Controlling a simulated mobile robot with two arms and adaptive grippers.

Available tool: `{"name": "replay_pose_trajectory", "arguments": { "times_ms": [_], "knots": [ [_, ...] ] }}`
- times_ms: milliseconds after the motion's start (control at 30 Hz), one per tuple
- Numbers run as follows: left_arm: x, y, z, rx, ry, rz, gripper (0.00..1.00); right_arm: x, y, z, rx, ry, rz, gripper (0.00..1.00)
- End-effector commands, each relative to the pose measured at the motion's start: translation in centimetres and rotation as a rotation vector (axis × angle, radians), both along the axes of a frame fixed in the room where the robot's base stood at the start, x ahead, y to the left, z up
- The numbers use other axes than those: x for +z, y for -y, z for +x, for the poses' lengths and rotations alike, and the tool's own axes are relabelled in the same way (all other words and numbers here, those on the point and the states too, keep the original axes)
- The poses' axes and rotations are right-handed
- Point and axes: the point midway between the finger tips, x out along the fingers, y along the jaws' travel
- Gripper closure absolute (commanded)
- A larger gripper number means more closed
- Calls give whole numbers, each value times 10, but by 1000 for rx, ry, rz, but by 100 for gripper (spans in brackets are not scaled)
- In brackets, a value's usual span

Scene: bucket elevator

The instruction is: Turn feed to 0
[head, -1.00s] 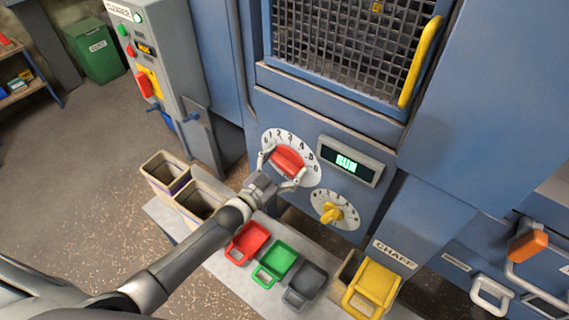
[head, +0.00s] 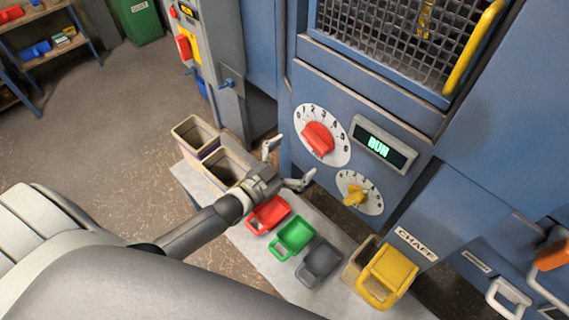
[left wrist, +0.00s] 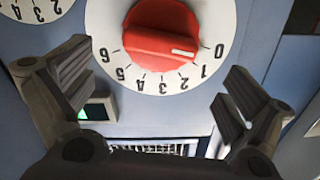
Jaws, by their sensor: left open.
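The red knob (head: 318,138) sits on a white round dial numbered 0 to 6 on the blue machine panel. In the left wrist view the red knob (left wrist: 160,36) appears upside down, its white mark pointing toward the 0 and 1 side; I cannot tell the exact setting. My left gripper (head: 288,165) is open and empty, below and left of the dial, apart from it. In the left wrist view its fingers (left wrist: 157,85) are spread in front of the panel, either side below the knob. My right gripper is not in view.
A yellow knob (head: 354,195) on a smaller dial sits below. A display (head: 383,143) reads RUN. Open bins (head: 228,165) stand left of my gripper.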

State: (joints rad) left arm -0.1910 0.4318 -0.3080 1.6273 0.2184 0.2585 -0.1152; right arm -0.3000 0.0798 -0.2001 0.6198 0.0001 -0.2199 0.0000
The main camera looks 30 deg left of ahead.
Motion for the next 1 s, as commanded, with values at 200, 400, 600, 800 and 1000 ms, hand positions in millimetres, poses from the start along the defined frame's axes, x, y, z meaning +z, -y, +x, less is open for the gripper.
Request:
{"name": "replay_pose_trajectory", "arguments": {
  "times_ms": [200, 400, 600, 800, 1000],
  "knots": [
    [-1, -10, -29, 0, -1, 0, 0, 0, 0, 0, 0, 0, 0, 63],
    [0, -14, -38, 0, 0, 0, 0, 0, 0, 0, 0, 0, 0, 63],
    [0, -14, -39, 0, 0, 0, 0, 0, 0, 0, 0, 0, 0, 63],
    [0, -14, -39, 0, 0, 0, 0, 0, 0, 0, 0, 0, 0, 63],
    [0, -14, -39, 0, 0, 0, 0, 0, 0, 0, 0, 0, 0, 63]
  ]
}}
